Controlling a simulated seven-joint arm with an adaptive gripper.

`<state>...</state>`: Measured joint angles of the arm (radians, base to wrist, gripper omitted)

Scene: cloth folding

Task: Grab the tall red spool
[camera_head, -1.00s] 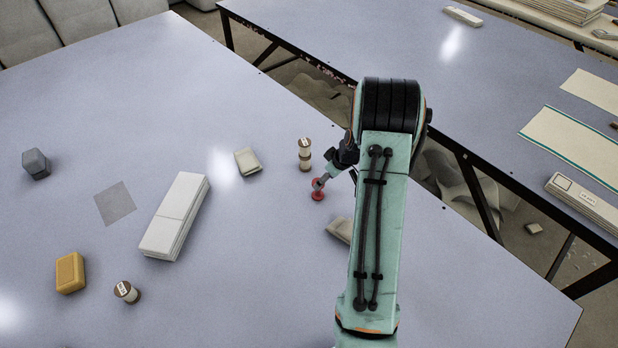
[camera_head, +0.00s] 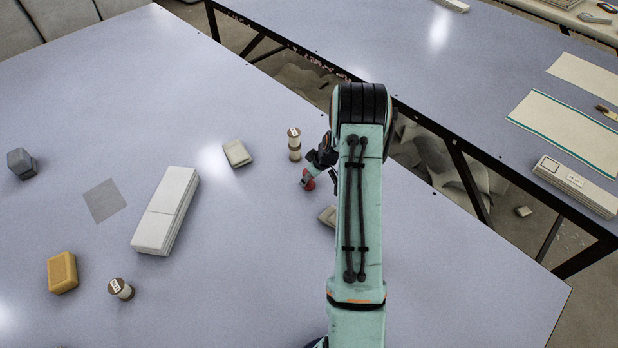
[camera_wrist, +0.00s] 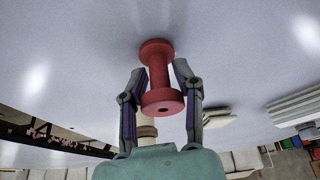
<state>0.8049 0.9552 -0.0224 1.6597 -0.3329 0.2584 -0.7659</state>
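The red spool (camera_head: 308,181) stands on the table just left of my arm, partly covered by my gripper (camera_head: 313,173) in the head view. In the wrist view the red spool (camera_wrist: 159,75) shows whole, with two wide flanges and a narrower stem. My gripper (camera_wrist: 160,72) has one finger on each side of it, with the stem between the fingertips. A gap shows between each fingertip and the stem, so the fingers look open around the spool. Contact with the flanges cannot be told.
A brown-and-white spool (camera_head: 294,144) stands close behind the gripper.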

